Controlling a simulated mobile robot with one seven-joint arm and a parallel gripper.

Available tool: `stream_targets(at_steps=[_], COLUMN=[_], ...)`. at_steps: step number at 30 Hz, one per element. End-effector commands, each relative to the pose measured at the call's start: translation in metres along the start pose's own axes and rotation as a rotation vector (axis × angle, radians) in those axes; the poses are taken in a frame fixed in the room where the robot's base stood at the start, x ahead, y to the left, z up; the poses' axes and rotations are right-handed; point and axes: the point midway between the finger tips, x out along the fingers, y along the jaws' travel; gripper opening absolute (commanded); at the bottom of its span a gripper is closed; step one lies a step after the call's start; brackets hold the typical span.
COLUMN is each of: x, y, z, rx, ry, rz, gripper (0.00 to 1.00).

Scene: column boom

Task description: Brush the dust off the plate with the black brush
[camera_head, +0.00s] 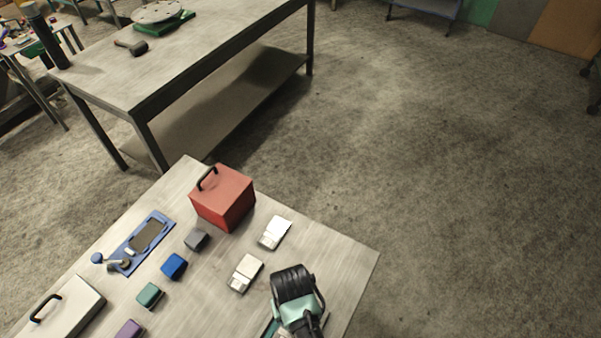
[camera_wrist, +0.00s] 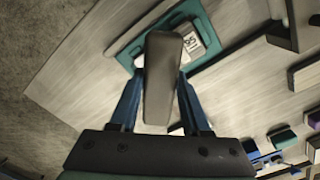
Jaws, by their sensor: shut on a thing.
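My gripper (camera_wrist: 160,105) is shut on a dark, block-like thing with a rounded end, which I take to be the black brush (camera_wrist: 160,75). No bristles show from this angle. It is over a teal tray (camera_wrist: 198,22) on the near table, and I cannot tell whether it touches. In the tray is a small pale plate (camera_wrist: 192,42) with dark marks like digits, partly hidden behind the brush. No dust can be made out on it. In the head view, the teal tray (camera_head: 268,328) shows only as an edge beside my arm at the bottom.
The near table (camera_head: 345,265) holds a red box (camera_head: 224,197), two pale devices (camera_head: 245,272), small coloured blocks (camera_head: 174,265), a blue tray (camera_head: 160,222) and a pale case (camera_head: 65,310). A far bench (camera_head: 220,30) carries a dark mallet-like tool (camera_head: 137,48) and a speckled disc (camera_head: 157,11).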

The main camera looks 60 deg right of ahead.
Motion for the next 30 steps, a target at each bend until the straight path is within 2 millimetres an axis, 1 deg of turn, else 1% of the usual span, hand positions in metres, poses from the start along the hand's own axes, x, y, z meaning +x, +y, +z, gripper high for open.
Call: stream_targets(at_steps=[1, 16, 20, 30], x=[-0.008, -0.052, -0.057, -0.056], y=[-0.001, -0.004, -0.004, -0.004], z=[0.0, -0.008, -0.009, -0.01], rx=[-0.001, -0.005, -0.005, -0.005], ry=[-0.004, -0.004, -0.004, -0.004], rz=[0.0, 0.0, 0.0, 0.0], gripper=[0.03, 0.03, 0.03, 0.03])
